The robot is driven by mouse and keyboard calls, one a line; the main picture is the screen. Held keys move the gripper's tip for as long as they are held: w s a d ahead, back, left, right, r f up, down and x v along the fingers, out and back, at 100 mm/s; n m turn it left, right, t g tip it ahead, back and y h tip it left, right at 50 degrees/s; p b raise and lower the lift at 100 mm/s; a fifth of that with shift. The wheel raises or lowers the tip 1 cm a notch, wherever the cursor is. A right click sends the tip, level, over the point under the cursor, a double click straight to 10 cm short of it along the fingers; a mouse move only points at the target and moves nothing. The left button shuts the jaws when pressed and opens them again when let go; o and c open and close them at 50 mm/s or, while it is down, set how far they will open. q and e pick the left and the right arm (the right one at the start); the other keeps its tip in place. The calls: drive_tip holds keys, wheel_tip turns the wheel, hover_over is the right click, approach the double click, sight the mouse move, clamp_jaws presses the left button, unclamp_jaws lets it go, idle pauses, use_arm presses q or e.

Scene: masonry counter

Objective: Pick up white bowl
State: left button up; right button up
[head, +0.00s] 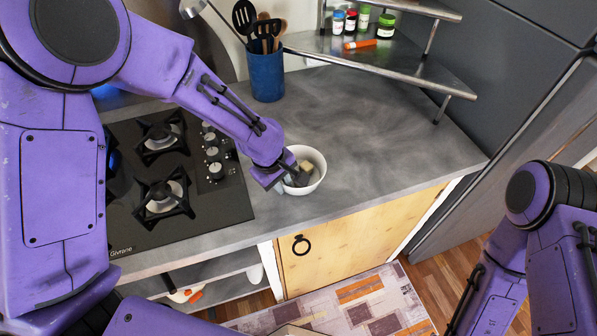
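The white bowl (318,178) stands upright on the grey counter, just right of the stove. A small tan-brown shape (306,165) shows inside it; I cannot tell what it is. My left gripper (285,178) is at the bowl's left rim and covers part of that side. Its fingers overlap the rim, but the picture is too small to tell whether they are shut on it. My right arm shows at the lower right, but its gripper is out of view.
A black gas stove (165,185) lies left of the bowl. A blue utensil holder (266,76) stands behind. A metal corner shelf (385,62) holds several jars and an orange item (360,44). The counter (390,140) right of the bowl is clear.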

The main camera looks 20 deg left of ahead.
use_arm(q)
drive_tip(key=shift+s, duration=0.1)
clamp_jaws()
drive_tip(key=shift+r, duration=0.15)
